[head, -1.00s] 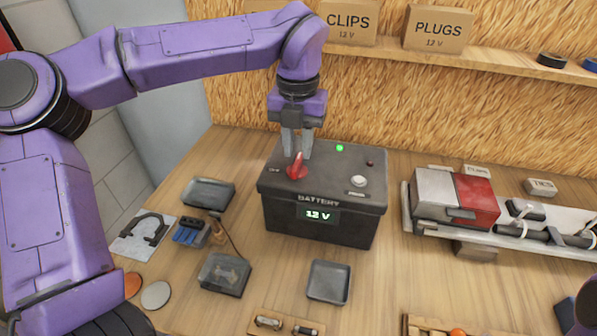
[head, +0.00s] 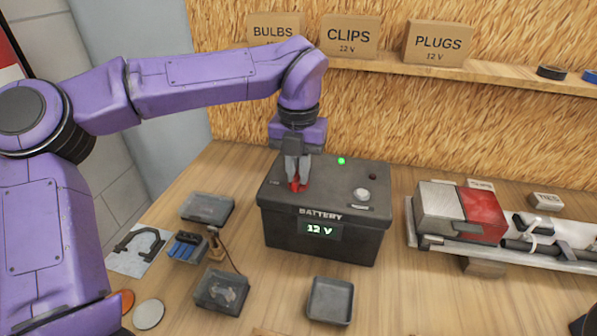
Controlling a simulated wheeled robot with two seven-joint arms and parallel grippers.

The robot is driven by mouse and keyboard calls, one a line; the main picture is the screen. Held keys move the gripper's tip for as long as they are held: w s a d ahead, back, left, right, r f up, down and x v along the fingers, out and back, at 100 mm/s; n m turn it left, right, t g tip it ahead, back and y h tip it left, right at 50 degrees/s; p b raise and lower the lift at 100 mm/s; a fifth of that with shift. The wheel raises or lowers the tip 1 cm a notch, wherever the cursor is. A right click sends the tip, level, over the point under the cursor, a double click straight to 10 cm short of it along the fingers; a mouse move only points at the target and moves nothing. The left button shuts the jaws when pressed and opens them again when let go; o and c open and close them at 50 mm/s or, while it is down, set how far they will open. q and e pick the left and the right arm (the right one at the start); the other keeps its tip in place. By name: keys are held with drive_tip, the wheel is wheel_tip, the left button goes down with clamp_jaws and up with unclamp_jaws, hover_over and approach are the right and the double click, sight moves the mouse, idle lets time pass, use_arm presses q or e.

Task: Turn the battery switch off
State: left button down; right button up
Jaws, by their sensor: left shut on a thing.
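The black battery box (head: 320,240) stands on the wooden bench, its front display reading 12 V. A green light (head: 341,161) glows on its top, with a small dark red spot and a pale round knob (head: 361,194) to the right. My left gripper (head: 298,183) points down over the left part of the top. It is shut on the red switch handle (head: 299,187), whose base shows around the fingertips; the fingers hide most of the handle, so its exact angle is unclear. My right gripper is not in view.
Small trays (head: 331,300) and a clear-lidded box (head: 221,291) lie in front and left of the battery. A rail with a red and grey block (head: 462,212) stands to the right. A shelf (head: 400,67) with labelled cartons runs behind.

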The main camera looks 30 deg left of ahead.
use_arm(q)
drive_tip(key=shift+f+n+b, duration=0.1)
drive_tip(key=shift+n+b, duration=0.3)
drive_tip(key=n+b, duration=0.3)
drive_tip(key=shift+n, duration=0.4)
drive_tip(key=shift+s+r+n, duration=0.1)
drive_tip(key=shift+r+n, duration=0.1)
drive_tip(key=shift+n, duration=0.2)
